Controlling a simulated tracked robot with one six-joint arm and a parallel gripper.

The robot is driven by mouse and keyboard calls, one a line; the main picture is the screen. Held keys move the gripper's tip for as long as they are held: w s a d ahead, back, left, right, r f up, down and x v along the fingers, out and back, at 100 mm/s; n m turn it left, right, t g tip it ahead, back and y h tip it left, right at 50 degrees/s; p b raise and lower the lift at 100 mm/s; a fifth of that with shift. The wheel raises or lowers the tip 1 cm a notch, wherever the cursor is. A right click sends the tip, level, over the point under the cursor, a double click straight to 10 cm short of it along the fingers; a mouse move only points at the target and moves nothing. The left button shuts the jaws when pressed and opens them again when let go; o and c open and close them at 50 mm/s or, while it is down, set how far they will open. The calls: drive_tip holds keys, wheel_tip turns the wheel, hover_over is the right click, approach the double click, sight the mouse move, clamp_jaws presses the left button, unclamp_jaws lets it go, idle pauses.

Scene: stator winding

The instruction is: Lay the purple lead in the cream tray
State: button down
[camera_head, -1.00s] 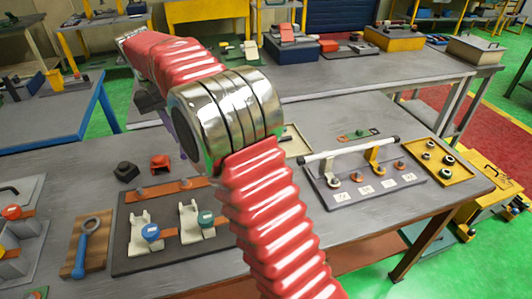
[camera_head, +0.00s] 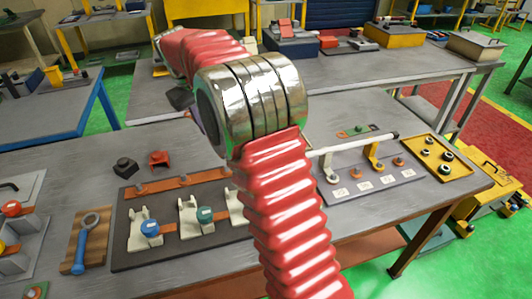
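My own red ribbed arm with its metal joint fills the middle of the view. My gripper's fingers cannot be made out behind it; a dark part shows at the arm's left edge. A small pale purple patch shows beside the metal joint, but I cannot tell whether it is the purple lead or part of my arm. The cream tray is hidden behind my arm now.
The grey workbench (camera_head: 60,155) carries a dark board with cream clips (camera_head: 143,230), a blue-handled tool (camera_head: 84,240) on a wooden block, a rack with a white bar (camera_head: 355,144) and a yellow tray (camera_head: 464,171) at the right. Bare bench lies at the back left.

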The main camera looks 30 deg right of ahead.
drive_tip(key=s+d+f+n+t, duration=0.1)
drive_tip(key=s+d+f+n, duration=0.1)
drive_tip(key=d+n, duration=0.5)
drive_tip(key=s+d+f+n+t+y, duration=0.1)
drive_tip(key=d+f+n, duration=0.2)
drive_tip(key=d, duration=1.2)
drive_tip(key=n, duration=0.3)
drive_tip(key=shift+s+n+y, duration=0.3)
drive_tip(key=shift+s+n, duration=0.1)
drive_tip(key=shift+f, duration=0.15)
drive_tip(key=shift+f, duration=2.6)
drive_tip(key=shift+f, duration=2.35)
drive_tip(key=shift+s+f, duration=0.1)
drive_tip(key=shift+f, duration=0.25)
